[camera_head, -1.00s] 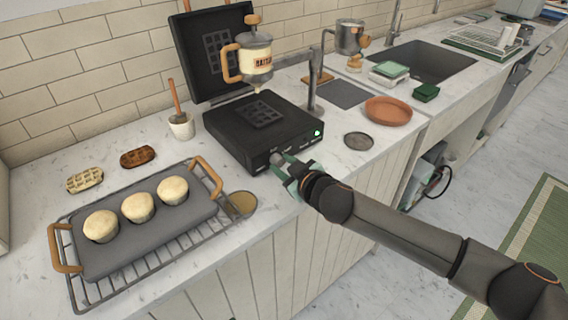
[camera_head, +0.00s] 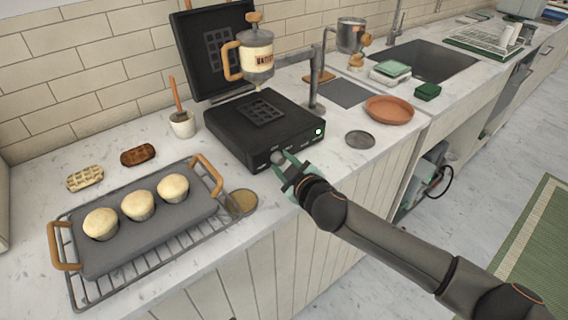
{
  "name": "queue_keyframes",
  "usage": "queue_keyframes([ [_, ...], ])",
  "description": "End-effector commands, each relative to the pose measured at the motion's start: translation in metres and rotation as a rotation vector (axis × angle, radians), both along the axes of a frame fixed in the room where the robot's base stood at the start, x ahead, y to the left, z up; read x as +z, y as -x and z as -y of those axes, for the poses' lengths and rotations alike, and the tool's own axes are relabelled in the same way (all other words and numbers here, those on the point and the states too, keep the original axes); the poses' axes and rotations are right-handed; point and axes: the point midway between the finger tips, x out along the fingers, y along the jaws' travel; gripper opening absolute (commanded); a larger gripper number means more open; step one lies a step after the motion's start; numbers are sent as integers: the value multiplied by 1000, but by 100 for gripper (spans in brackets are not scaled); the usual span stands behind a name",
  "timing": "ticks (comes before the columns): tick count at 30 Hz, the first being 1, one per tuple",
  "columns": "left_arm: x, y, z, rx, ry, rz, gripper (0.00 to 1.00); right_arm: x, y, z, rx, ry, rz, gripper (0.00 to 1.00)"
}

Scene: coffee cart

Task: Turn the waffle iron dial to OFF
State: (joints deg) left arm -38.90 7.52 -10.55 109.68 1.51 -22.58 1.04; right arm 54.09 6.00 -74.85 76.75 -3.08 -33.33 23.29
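The black waffle iron (camera_head: 238,140) sits on the counter with its lid (camera_head: 217,50) raised and its lower grid plate bare. Its grey dial (camera_head: 277,157) is on the front face, left of a lit green-white indicator (camera_head: 319,132). My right gripper (camera_head: 285,169) is at the front face, right by the dial. Its green fingers look spread, with the dial at or just beyond their tips. I cannot tell whether they touch it. The dial's marking is too small to read. My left gripper is not in view.
A batter dispenser (camera_head: 257,60) hangs over the iron on a stand. A rack with a tray (camera_head: 150,245) of muffins and a round lid (camera_head: 241,202) are to the left. A small dark disc (camera_head: 360,140) and a terracotta plate (camera_head: 389,109) are to the right.

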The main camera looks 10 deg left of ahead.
Motion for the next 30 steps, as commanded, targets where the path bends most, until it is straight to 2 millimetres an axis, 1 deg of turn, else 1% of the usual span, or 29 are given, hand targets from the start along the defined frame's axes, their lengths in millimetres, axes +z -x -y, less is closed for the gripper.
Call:
queue_keyframes([
  [1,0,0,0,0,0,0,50,-1,0,0,-1,0,-1,42],
  [7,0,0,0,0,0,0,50,0,0,0,-1,0,-1,65],
  [8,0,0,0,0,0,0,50,0,0,0,-1,0,-1,66],
  [16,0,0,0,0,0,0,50,0,1,1,0,-1,-1,66],
  [20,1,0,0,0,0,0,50,2,6,5,0,-1,-2,66],
  [23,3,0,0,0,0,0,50,5,14,11,0,-2,-2,66],
  [30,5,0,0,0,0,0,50,16,42,32,0,-2,-2,66],
])
